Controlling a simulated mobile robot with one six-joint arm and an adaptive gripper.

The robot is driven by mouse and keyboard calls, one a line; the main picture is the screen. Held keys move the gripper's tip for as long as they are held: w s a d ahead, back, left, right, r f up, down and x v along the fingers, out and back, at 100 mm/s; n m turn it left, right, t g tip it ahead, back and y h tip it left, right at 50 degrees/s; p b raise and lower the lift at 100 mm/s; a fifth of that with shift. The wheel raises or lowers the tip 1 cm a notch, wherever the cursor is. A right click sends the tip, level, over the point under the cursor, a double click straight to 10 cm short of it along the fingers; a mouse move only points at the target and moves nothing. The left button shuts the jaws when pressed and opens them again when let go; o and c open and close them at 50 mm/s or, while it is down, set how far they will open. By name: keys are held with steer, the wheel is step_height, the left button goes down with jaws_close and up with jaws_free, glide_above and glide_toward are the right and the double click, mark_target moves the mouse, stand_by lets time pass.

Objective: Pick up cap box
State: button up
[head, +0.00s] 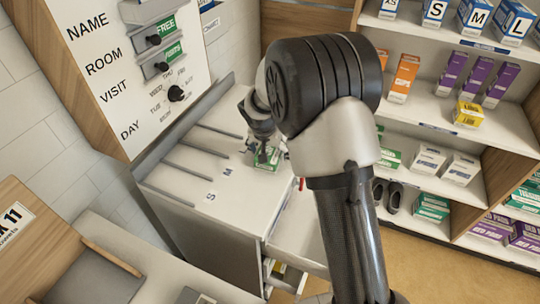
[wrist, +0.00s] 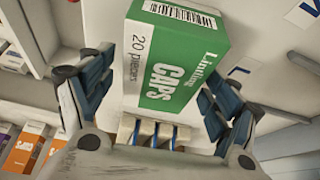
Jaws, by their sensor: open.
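The cap box (wrist: 178,62) is green and white, labelled "CAPS" and "20 pieces", with a barcode on its end. In the wrist view it sits between the two open fingers of my gripper (wrist: 158,95), with gaps visible at the sides. In the head view the cap box (head: 268,158) is on the white cabinet top, partly hidden by my gripper (head: 264,138), which is over it. Whether the fingers touch the box on any side cannot be made out in the head view.
The white cabinet top (head: 192,180) has raised dividers and letters such as S and M. A board (head: 120,60) with name and room labels stands behind it. Shelves (head: 460,120) with many boxes are at the right. A drawer (head: 298,235) stands open below the cabinet top.

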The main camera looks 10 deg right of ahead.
steer(key=shift+c, duration=0.4)
steer(key=c, duration=1.1)
